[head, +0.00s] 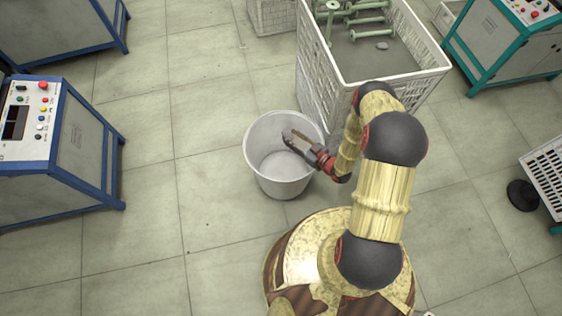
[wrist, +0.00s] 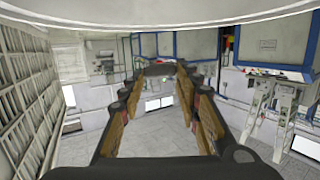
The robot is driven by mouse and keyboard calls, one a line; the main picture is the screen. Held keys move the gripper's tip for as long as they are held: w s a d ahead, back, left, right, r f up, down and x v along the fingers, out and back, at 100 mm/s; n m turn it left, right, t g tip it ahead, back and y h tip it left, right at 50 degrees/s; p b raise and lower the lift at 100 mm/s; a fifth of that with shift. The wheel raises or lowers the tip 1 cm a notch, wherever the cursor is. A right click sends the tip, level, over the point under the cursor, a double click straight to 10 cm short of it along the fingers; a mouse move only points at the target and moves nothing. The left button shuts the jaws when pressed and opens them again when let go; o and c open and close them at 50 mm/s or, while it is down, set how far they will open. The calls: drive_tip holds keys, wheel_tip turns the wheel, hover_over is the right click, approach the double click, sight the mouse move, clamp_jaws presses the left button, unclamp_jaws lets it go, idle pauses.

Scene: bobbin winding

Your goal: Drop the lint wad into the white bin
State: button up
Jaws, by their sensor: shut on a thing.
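The white bin (head: 262,130) stands upright on the floor, open at the top, and looks empty inside where I can see. My gripper (head: 292,138) shows over the bin's mouth in the head view, towards its right side. In the wrist view my gripper (wrist: 160,76) has its fingertips closed on a small dark grey lump, the lint wad (wrist: 159,69). The wad is hard to make out between the fingers in the head view. A pale curved band, likely the bin's rim (wrist: 150,30), crosses the top of the wrist view.
A blue-framed machine (head: 55,140) stands at left, a green-framed one (head: 505,45) at upper right. Floor left of the bin is clear.

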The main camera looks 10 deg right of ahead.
wheel_tip(320, 180, down, 2)
drive_tip(key=shift+b, duration=0.45)
drive_tip(key=o, duration=0.8)
drive_tip(key=shift+v, duration=6)
